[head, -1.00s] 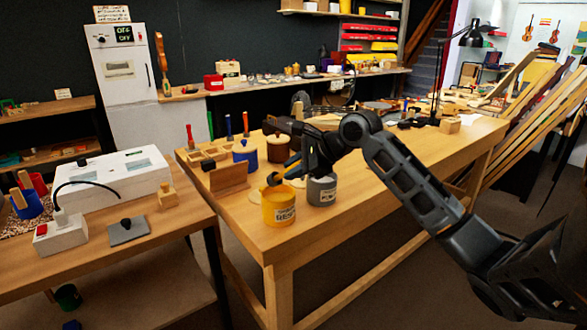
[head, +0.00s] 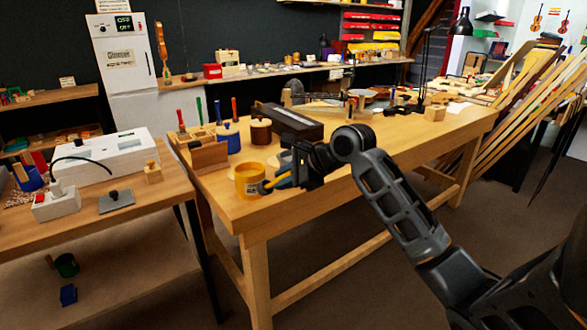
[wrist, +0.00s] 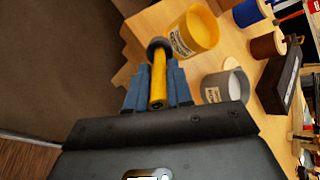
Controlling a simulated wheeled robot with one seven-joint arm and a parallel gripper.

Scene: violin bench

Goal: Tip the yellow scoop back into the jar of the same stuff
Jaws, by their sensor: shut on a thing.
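My gripper (wrist: 157,92) is shut on the yellow handle of the scoop (wrist: 158,78). The scoop's dark round cup (wrist: 158,46) points away from the palm; its contents cannot be made out. In the head view the scoop's cup (head: 266,187) is just right of the yellow jar (head: 249,183), in front of its side. The wrist view shows the open yellow jar (wrist: 196,36) beyond and right of the cup, apart from it. A grey jar (wrist: 224,88) stands right of my gripper, partly hidden behind it in the head view.
The jars stand near the front corner of the wooden bench (head: 360,165). A dark box (head: 289,122), a brown pot (head: 261,131) and a blue pot (head: 229,137) stand behind them. A wooden tool rack (head: 209,156) is to the left. Open floor lies in front.

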